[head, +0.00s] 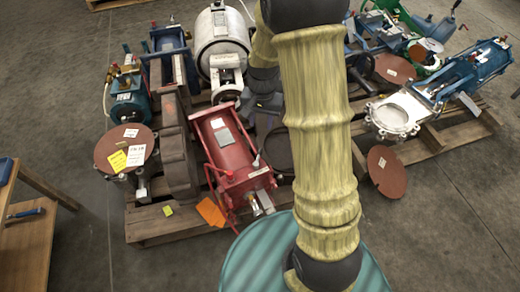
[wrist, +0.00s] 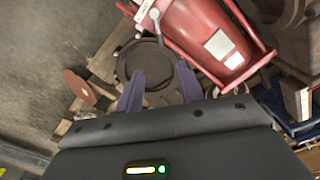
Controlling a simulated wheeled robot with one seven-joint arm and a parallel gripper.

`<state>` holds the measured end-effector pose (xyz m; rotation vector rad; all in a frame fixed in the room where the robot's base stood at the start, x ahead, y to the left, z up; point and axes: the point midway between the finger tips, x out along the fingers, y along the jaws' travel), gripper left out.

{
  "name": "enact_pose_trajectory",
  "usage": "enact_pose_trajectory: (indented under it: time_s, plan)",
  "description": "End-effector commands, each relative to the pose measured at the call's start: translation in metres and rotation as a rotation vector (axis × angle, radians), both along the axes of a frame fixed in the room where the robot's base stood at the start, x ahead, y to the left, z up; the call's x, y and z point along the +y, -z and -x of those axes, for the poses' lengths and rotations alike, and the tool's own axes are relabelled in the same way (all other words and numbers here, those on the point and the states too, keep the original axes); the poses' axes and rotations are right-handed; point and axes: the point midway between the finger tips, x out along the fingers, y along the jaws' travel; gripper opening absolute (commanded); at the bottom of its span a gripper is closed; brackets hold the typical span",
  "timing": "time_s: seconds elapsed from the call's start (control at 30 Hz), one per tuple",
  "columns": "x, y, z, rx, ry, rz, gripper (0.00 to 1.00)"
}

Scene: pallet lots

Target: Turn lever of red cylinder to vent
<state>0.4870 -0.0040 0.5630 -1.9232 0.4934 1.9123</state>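The red cylinder (head: 226,150) lies on a wooden pallet in the middle of the head view, with a pale label on its body. It also shows at upper right in the wrist view (wrist: 204,35). A small lever (head: 256,161) with a pale ball end sits at its near right end; the wrist view shows this lever (wrist: 156,20) at top centre. My gripper (wrist: 160,88) has its two purple fingers spread apart with nothing between them. The lever is beyond the fingertips, apart from them. In the head view my gripper is dark and partly hidden behind my arm.
A brown round flange (head: 127,149) with yellow and white tags stands left of the cylinder. A white cylinder (head: 222,45) stands behind. A dark round flange (wrist: 147,66) lies beyond the fingers. A loose brown disc (head: 382,171) leans at right.

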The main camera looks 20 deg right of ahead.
Motion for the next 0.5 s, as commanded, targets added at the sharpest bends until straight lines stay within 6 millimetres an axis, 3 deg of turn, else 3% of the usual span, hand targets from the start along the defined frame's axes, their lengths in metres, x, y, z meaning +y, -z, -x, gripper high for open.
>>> enact_pose_trajectory:
  time_s: [0.1,0.5]
  plan:
    - [0.0,0.026,0.001,0.003,0.0,-0.001,0.38]
    - [0.002,0.097,0.0,0.002,0.0,-0.001,0.38]
